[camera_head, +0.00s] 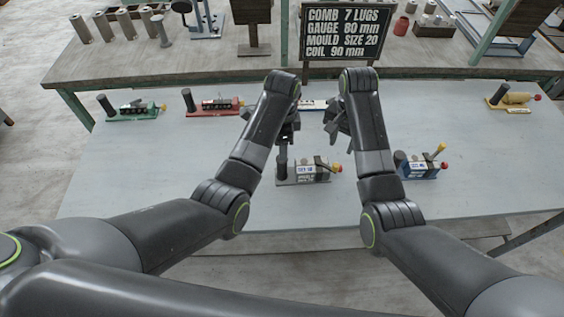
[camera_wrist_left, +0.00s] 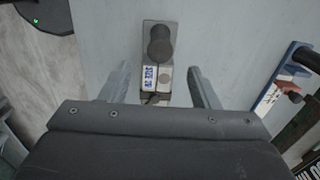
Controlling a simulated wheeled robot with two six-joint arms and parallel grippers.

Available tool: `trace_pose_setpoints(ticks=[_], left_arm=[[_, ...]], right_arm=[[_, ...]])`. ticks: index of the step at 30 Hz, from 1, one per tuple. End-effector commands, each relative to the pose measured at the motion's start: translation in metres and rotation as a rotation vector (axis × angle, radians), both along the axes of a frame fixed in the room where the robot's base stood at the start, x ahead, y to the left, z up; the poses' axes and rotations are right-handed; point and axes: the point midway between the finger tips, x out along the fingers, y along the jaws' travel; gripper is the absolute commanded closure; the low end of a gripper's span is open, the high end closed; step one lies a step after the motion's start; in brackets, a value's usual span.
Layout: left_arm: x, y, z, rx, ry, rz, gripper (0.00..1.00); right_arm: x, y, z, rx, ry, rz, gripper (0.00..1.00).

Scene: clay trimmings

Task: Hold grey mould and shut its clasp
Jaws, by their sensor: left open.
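The grey mould (camera_head: 303,174) lies on the table at the front middle. It has a dark upright post at its left end, a white label with blue marks, a dark strap, and a red knob at its right end. In the left wrist view the mould (camera_wrist_left: 158,68) lies ahead, between the finger directions. My left gripper (camera_head: 289,132) is open and empty, just above and behind the post. Its fingers also show in the wrist view (camera_wrist_left: 160,78). My right gripper (camera_head: 332,127) hangs above the table behind the mould's right end, with its fingers apart. Whether the clasp is shut is too small to tell.
A blue mould (camera_head: 420,166) stands right of the grey one. Green (camera_head: 132,109), red (camera_head: 213,106) and yellow (camera_head: 512,98) moulds stand farther back; another is partly hidden between my arms. A black sign (camera_head: 340,33) stands behind. Table surface (camera_head: 160,170) at front left is clear.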

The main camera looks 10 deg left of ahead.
Motion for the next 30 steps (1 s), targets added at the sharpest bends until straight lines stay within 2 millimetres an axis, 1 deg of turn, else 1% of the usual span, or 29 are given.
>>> trace_pose_setpoints(ticks=[1, 6, 15, 22, 30], left_arm=[[-0.001, 0.000, -0.011, 0.001, 0.003, 0.001, 0.44], [-0.001, 0.001, -0.045, 0.002, 0.005, 0.001, 0.44], [0.000, 0.001, -0.093, 0.003, 0.002, 0.001, 0.44], [0.000, 0.001, -0.116, 0.003, 0.001, 0.001, 0.44], [0.000, 0.001, -0.127, 0.001, -0.002, 0.002, 0.44]], right_arm=[[0.000, 0.000, 0.000, 0.000, 0.000, 0.000, 0.64], [0.000, 0.000, 0.000, 0.000, 0.000, 0.000, 0.64], [0.000, 0.000, 0.000, 0.000, 0.000, 0.000, 0.64], [0.000, 0.000, 0.000, 0.000, 0.000, 0.000, 0.64], [0.000, 0.000, 0.000, 0.000, 0.000, 0.000, 0.64]])
